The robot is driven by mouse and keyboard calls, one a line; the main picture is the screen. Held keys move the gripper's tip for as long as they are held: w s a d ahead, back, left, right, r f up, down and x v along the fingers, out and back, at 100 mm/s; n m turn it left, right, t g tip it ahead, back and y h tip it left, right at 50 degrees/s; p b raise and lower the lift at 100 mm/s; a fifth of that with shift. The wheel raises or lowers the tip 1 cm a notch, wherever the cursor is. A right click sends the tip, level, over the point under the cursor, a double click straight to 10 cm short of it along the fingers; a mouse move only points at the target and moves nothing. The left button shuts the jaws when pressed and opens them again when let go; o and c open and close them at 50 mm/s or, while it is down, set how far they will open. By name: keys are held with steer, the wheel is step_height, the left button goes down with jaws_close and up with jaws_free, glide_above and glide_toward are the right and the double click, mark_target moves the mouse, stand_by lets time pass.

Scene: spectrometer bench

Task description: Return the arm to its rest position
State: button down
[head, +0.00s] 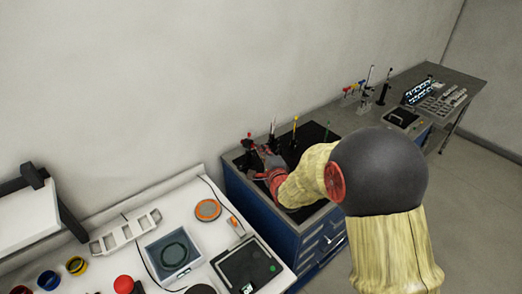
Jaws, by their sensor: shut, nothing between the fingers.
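My arm, with yellow sleeves, a dark round joint and red wrist parts, reaches from the lower right toward the dark-topped blue cabinet (262,219). My gripper (257,160) is at the far end of the arm, over the cabinet top, small and partly hidden by the wrist. It is shut and holds nothing. Thin upright rods and holders stand on the cabinet close around it. I cannot tell whether it touches any of them.
A white bench (108,227) at the left holds an orange disc (208,210), a grey square device (174,254), a black plate (246,267) and small cups. A grey table (452,77) with instruments stands at the back right. Bare floor (472,215) lies at the right.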

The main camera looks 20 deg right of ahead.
steer(key=s+f+n+g, duration=0.8)
steer(key=s+f+n, duration=0.3)
steer(key=s+f, duration=0.15)
steer(key=s+r+n+b, duration=0.2)
steer(key=s+r, duration=0.3)
steer(key=s, duration=0.4)
steer(key=s+a+r+n+g+b, duration=0.1)
steer(key=s+r+n, duration=0.3)
steer(key=s, duration=0.6)
steer(key=s+a+r+n+g+b, duration=0.1)
steer(key=s+r+n+b, duration=0.2)
steer(key=s+r, duration=0.3)
steer(key=s, duration=0.4)
steer(key=shift+a+r+b, duration=0.25)
steer(key=shift+b, duration=0.05)
